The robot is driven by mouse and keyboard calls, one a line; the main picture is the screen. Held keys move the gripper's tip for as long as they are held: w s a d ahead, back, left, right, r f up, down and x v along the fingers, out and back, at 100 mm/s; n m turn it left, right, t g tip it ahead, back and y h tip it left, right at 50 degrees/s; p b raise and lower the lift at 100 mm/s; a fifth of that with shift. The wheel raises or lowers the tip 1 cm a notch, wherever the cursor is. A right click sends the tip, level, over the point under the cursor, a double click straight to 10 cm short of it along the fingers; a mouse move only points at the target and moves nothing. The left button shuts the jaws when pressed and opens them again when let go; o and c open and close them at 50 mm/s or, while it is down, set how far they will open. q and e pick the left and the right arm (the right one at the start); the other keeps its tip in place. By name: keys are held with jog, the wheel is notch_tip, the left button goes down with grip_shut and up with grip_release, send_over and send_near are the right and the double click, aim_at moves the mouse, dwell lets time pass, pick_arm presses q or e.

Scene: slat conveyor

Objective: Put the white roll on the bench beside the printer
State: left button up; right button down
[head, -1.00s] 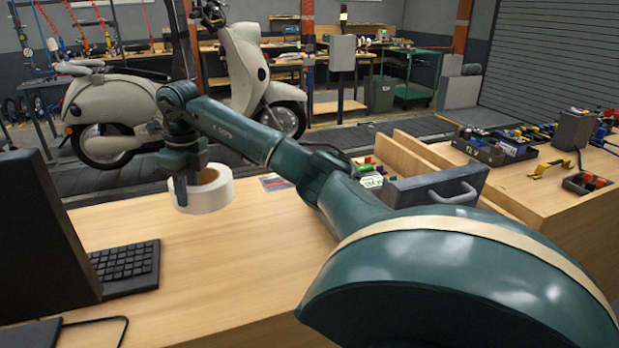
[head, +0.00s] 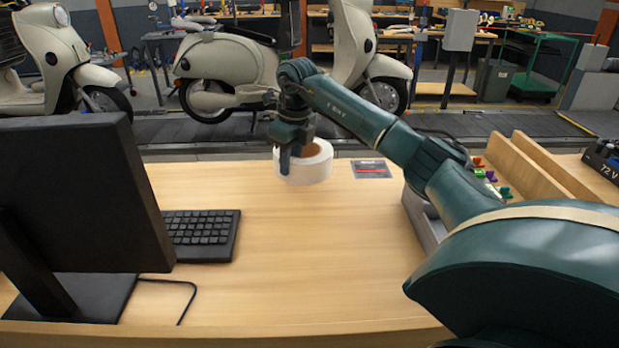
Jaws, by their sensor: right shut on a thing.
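The white roll (head: 312,168) is a short wide ring with a brown core, over the back part of the wooden bench (head: 290,250). My right gripper (head: 291,160) is shut on the roll's left side, one finger outside its wall. I cannot tell whether the roll touches the bench or hangs just above it. No printer is recognisable in this view. My left gripper is not in view.
A black monitor (head: 75,190) and a keyboard (head: 200,235) with a cable stand at the left. A dark card (head: 371,169) lies right of the roll. The bench's middle is clear. Behind are the conveyor and scooters (head: 230,75).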

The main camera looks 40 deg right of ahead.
notch_tip(320, 180, down, 7)
jog(key=shift+r+p, duration=0.1)
jog(key=shift+p, duration=0.4)
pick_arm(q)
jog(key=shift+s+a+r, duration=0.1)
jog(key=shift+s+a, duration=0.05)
pick_arm(e)
jog(key=c, duration=1.1)
grip_release()
jog(key=shift+f, duration=0.25)
jog(key=shift+c, duration=0.2)
jog(key=shift+r, duration=0.45)
pick_arm(q)
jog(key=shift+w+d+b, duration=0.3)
jog(key=shift+b, duration=0.7)
pick_arm(e)
jog(key=r, duration=0.3)
jog(key=s+r, duration=0.1)
jog(key=r, duration=0.7)
jog(key=shift+s+d+r, duration=0.2)
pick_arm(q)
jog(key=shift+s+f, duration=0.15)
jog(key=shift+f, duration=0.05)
